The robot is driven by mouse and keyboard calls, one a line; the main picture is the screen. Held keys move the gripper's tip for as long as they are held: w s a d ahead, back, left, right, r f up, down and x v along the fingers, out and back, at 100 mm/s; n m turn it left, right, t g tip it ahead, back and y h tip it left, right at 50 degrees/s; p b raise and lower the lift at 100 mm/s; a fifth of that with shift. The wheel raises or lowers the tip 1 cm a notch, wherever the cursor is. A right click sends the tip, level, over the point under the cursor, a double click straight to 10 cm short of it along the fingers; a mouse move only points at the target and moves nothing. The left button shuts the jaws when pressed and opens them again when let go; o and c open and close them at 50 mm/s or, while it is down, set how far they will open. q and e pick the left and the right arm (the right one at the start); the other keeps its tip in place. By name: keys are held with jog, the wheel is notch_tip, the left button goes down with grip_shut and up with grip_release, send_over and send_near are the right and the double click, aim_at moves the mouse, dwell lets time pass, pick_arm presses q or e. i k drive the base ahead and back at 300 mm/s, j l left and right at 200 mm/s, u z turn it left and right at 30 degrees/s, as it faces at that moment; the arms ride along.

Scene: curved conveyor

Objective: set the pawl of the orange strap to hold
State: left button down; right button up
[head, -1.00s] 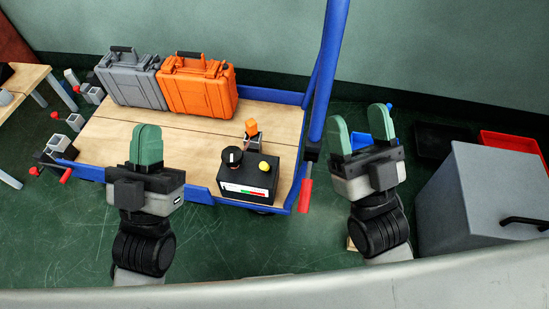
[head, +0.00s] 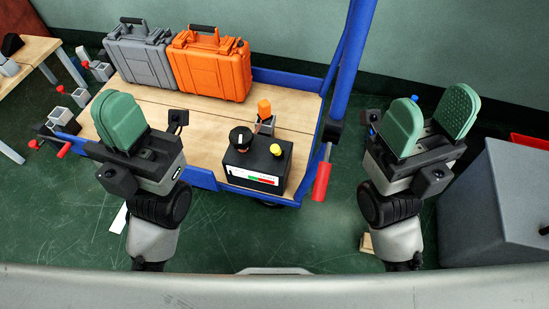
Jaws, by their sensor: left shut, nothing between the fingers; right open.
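No orange strap can be clearly made out. A small orange block (head: 264,107) stands on a grey bracket behind the black box on the cart; I cannot tell whether it belongs to the strap or its pawl. My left gripper (head: 119,120) is shut and empty, in front of the cart's left part in the picture, well left of the orange block. My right gripper (head: 431,116) is open and empty, its green fingers spread, right of the cart and apart from it.
The cart's wooden deck (head: 200,112) carries a grey case (head: 140,55), an orange case (head: 208,66) and a black box (head: 255,163) with a knob and yellow button. A blue post (head: 347,70) and red handle (head: 321,181) stand at its right. A grey cabinet (head: 495,200) is far right.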

aim_at(277, 151)
jog(key=i+j+z, duration=0.15)
jog(key=j+z, duration=0.15)
jog(key=j, duration=0.35)
jog(key=j+z, duration=0.25)
jog(key=j, duration=0.45)
